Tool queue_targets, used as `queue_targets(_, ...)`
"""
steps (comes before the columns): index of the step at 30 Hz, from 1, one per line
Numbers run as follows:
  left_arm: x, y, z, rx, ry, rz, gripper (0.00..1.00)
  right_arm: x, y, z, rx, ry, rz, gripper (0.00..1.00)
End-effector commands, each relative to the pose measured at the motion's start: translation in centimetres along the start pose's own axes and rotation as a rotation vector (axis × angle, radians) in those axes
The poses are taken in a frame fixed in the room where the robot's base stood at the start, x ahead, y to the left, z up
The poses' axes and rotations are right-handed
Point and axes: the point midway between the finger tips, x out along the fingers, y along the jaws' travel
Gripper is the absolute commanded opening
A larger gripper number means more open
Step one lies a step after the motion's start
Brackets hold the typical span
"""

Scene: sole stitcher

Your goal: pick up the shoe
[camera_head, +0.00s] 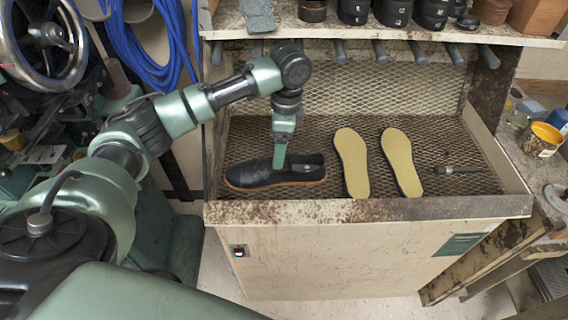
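A black low shoe (250,175) with a brown sole edge lies on the mesh bench top at the left, its toe to the left and its opening to the right. My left gripper (281,165) points straight down at the middle of the shoe, by the front of its opening. One green finger shows against the shoe; the other finger is hidden, so I cannot tell whether the gripper is closed on it. The shoe appears to rest on the mesh. My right gripper is not in view.
Two yellow insoles (352,162) (401,161) lie right of the shoe. A small dark tool (458,170) lies further right. The bench has a raised rusty front rim (370,210). A shelf (390,30) with pegs and black rolls overhangs the back. A yellow can (541,139) stands far right.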

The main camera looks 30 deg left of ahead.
Motion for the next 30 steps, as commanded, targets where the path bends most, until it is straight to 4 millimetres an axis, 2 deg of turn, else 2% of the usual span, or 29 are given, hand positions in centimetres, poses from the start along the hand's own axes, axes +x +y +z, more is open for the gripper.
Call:
queue_targets(1, 0.5, -0.3, 0.2, -0.004, -0.003, 0.001, 0.8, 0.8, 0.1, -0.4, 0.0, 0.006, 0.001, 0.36)
queue_targets(4, 0.9, -0.5, 0.5, -0.008, -0.006, 0.006, 0.8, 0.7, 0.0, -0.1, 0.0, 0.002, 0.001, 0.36)
queue_targets(10, 2.9, -0.4, 0.5, -0.008, -0.007, 0.006, 0.8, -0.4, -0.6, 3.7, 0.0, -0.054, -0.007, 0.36)
queue_targets(14, 4.5, -0.2, 0.4, -0.007, -0.008, 0.008, 0.8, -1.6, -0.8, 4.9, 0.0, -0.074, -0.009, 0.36)
queue_targets(17, 6.1, -0.1, 0.2, -0.008, -0.007, 0.007, 0.8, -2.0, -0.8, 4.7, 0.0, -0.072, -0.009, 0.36)
queue_targets(21, 7.6, -0.1, 0.2, -0.008, -0.005, 0.004, 0.8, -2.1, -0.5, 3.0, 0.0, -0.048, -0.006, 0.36)
queue_targets(25, 7.9, -0.1, 0.2, -0.007, -0.005, 0.003, 0.8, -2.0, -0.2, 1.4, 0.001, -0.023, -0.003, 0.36)
queue_targets(29, 7.9, -0.1, 0.2, -0.007, -0.004, 0.003, 0.8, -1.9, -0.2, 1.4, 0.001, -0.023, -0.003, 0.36)
queue_targets(30, 7.9, -0.1, 0.2, -0.007, -0.004, 0.003, 0.69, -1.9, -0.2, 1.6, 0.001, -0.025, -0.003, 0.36)
